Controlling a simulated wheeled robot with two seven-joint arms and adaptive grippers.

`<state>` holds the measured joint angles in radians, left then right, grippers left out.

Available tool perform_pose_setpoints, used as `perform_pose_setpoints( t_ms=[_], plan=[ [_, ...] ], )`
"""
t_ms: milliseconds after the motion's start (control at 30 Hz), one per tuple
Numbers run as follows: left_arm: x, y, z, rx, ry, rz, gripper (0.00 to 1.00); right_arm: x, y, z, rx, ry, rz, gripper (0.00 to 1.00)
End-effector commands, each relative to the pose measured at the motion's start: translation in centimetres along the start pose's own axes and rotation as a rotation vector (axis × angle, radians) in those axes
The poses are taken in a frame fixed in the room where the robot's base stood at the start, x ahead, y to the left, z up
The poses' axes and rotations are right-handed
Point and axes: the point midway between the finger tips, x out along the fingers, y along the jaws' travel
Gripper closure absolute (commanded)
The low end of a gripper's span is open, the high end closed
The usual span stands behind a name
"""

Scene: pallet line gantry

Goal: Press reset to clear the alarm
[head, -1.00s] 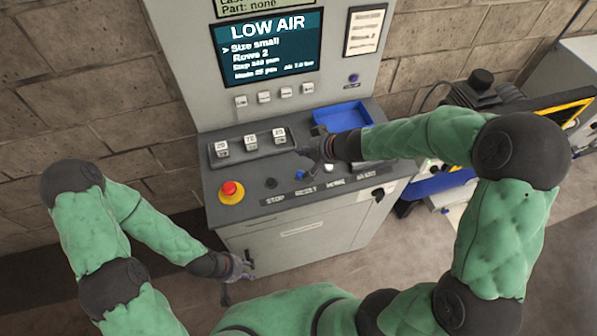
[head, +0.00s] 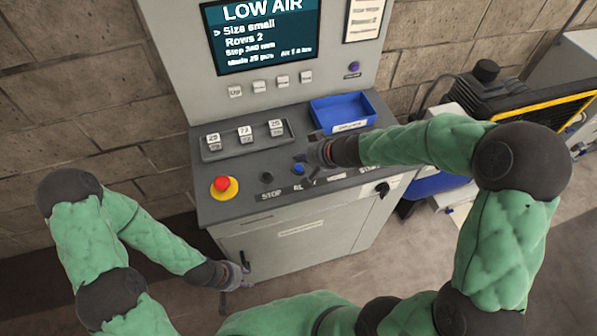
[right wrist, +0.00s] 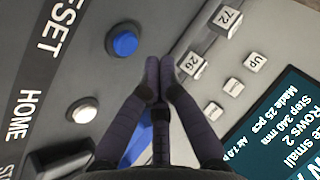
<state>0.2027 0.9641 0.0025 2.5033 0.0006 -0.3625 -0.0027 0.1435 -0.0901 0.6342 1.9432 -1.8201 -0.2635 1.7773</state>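The blue RESET button (head: 298,169) is on the sloping console top. It also shows in the right wrist view (right wrist: 124,43), beside the word RESET, and looks unpressed. My right gripper (head: 309,170) is over the console just right of this button. In the right wrist view its fingertips (right wrist: 159,66) are close together, with nothing between them, apart from the button. The screen (head: 262,42) reads LOW AIR. My left gripper (head: 236,288) hangs in front of the cabinet door, fingers spread and empty.
A red stop button on a yellow base (head: 223,187) and a black knob (head: 267,177) are left of RESET. A white HOME button (right wrist: 83,111) is on its other side. Number wheels (head: 245,137) and a blue tray (head: 342,112) are behind. A purple lamp (head: 354,67) is on the panel.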

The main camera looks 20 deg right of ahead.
Motion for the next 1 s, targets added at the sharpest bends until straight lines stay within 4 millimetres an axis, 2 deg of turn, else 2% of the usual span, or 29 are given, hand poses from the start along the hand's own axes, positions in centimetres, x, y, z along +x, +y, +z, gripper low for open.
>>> perform_pose_setpoints(
  t_ms=[33,200,1000],
  plan=[
    [0.58,-0.21,-0.03,0.000,0.000,0.000,0.60,0.52,0.41,0.36,0.002,0.000,0.000,1.00],
    [0.99,-0.35,-0.05,0.000,0.000,0.000,0.60,1.01,0.77,0.70,0.001,0.001,0.001,1.00],
    [0.93,-0.33,-0.05,0.000,0.000,0.000,0.60,1.00,0.76,0.70,0.001,0.001,0.000,1.00]
  ],
)
